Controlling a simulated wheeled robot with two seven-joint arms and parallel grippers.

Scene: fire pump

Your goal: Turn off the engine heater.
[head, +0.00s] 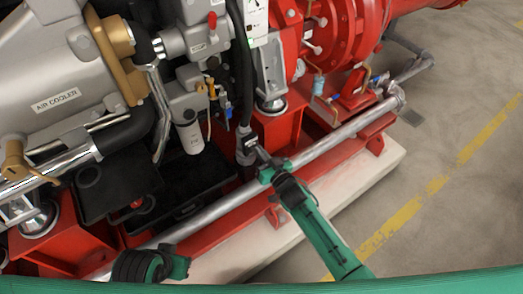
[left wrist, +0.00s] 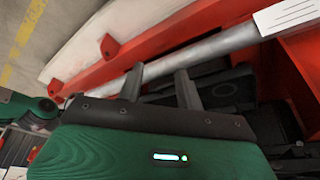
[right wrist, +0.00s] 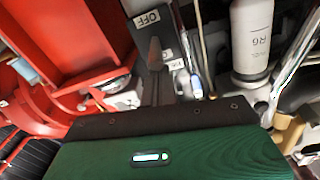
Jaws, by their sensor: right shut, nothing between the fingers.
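A dark grey switch box (right wrist: 142,32) with an OFF label is in the right wrist view. A second small label sits lower right on it, only partly readable. A dark lever-like shape lies between the labels, just past my fingertips. My right gripper (right wrist: 157,78) is shut and empty, its fingertips close to this box; I cannot tell if they touch. In the head view my right gripper (head: 262,158) reaches to a small grey fitting (head: 246,146) beside the engine. My left gripper (left wrist: 160,78) is open and empty, with its fingers over the pipe and red frame.
A long metal pipe (head: 313,153) runs along the red frame (head: 372,134) in front of the engine. A white filter (right wrist: 252,35) and hoses crowd the switch area. Bare concrete floor (head: 435,155) lies to the right.

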